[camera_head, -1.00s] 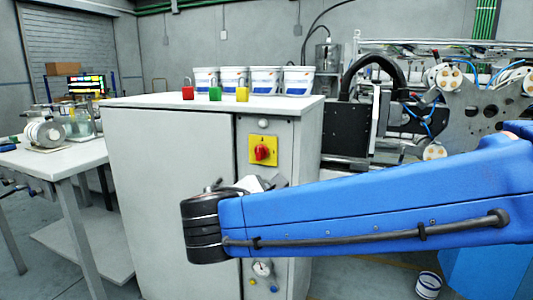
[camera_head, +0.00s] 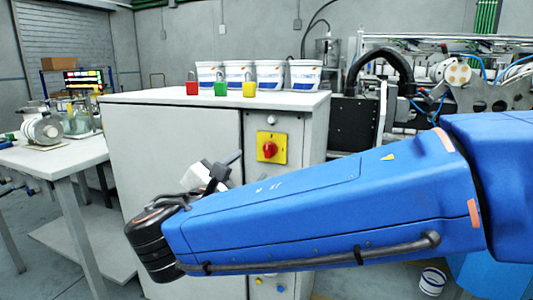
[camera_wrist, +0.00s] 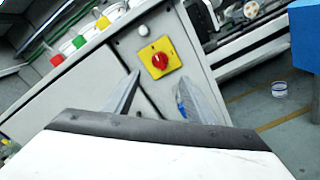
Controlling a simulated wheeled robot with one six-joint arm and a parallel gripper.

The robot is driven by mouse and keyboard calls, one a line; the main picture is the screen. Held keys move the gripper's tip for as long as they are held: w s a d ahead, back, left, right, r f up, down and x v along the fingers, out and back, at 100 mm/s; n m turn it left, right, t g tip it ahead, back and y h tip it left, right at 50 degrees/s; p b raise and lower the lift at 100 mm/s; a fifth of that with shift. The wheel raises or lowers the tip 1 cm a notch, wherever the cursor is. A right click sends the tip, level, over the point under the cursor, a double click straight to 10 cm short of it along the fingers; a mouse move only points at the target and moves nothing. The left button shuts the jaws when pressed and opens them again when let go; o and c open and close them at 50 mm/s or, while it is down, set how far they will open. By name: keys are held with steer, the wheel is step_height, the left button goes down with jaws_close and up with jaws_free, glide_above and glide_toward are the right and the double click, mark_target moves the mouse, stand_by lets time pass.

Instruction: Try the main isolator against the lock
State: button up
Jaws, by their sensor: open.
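The main isolator (camera_head: 268,148) is a red rotary handle on a yellow square plate, on the front of the grey cabinet (camera_head: 175,165). It also shows in the wrist view (camera_wrist: 159,59), ahead of and between my fingertips. No lock is visible on it. Red (camera_head: 193,88), green (camera_head: 220,89) and yellow (camera_head: 249,89) padlocks stand on the cabinet top. My gripper (camera_head: 230,165) is left of the isolator in the head view, partly hidden by my blue arm. In the wrist view its two fingers (camera_wrist: 158,95) are apart, with nothing between them.
Several white tubs (camera_head: 268,75) stand behind the padlocks. A table (camera_head: 50,158) with glassware is at left. A machine (camera_head: 460,80) stands at right. A bucket (camera_head: 432,280) is on the floor.

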mark_target(267, 152)
steer(key=x, duration=1.2)
steer(key=shift+w+d, duration=0.15)
steer(key=shift+w, duration=0.2)
